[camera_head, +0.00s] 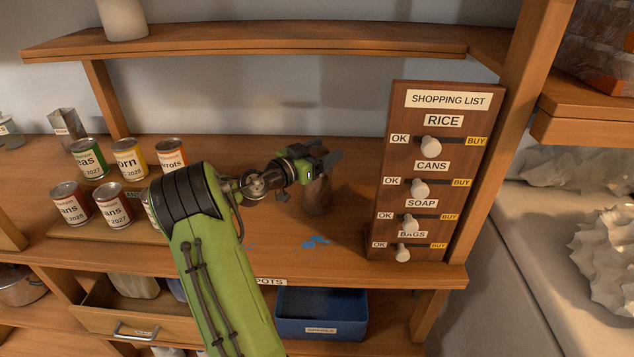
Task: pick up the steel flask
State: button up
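A dark, shiny cylinder, which looks like the steel flask (317,198), stands upright on the wooden counter, left of the shopping list board. Its lower body shows, with brownish reflections. My gripper (322,164) is at the top of it, reaching in from the left, and covers its upper end. Dark finger parts show above and to the right of the flask's top. I cannot tell whether they touch it or how far apart they are.
Several cans (130,158) stand in rows at the left, close to my arm. The shopping list board (425,235) with sliders stands right of the flask. A shelf (260,39) runs above. A blue bin (320,318) sits below the counter. Blue marks (316,241) lie in front of the flask.

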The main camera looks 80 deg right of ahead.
grip_shut()
jog(key=shift+r, duration=0.1)
jog(key=shift+r, duration=0.1)
